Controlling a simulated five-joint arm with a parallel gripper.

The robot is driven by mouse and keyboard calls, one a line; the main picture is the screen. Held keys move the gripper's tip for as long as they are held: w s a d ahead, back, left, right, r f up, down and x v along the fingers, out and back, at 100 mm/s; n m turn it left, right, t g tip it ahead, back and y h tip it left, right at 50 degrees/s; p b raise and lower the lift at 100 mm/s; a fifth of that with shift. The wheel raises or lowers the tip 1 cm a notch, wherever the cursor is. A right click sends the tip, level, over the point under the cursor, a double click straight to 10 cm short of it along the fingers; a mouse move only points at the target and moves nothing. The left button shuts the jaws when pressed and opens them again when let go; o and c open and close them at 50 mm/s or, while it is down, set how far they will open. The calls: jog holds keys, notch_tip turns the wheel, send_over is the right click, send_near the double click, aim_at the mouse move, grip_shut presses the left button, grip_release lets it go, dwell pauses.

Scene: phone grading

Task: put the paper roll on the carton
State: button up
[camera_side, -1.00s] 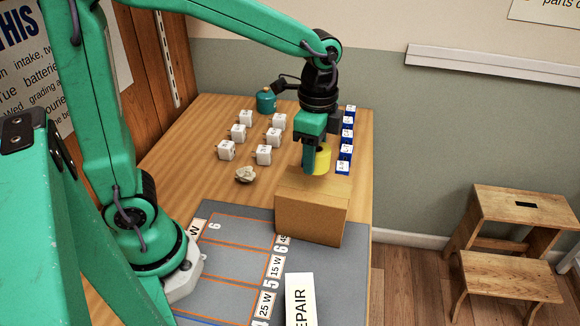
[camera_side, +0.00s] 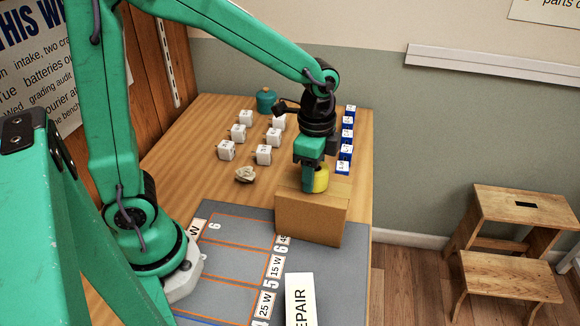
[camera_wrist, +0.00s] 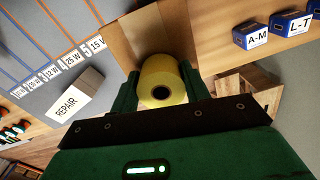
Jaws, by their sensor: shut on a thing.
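The paper roll is a yellow cylinder (camera_side: 321,178), held between the green jaws of my gripper (camera_side: 314,184). In the wrist view the roll (camera_wrist: 161,82) sits between both fingers, its dark core hole facing the camera. The carton (camera_side: 311,216) is a brown box at the mat's far right corner. The roll is at the carton's top, over its back part; I cannot tell whether it touches. The carton (camera_wrist: 136,36) also shows behind the roll in the wrist view.
Several blue labelled boxes (camera_side: 343,167) line the right edge. A white REPAIR block (camera_side: 299,298) stands on the grey mat (camera_side: 232,252). A teal canister (camera_side: 266,100) is at the back.

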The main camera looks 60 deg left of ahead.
jog(key=shift+f, duration=0.15)
jog(key=o, duration=1)
notch_tip(320, 180, up, 12)
dwell(0.7)
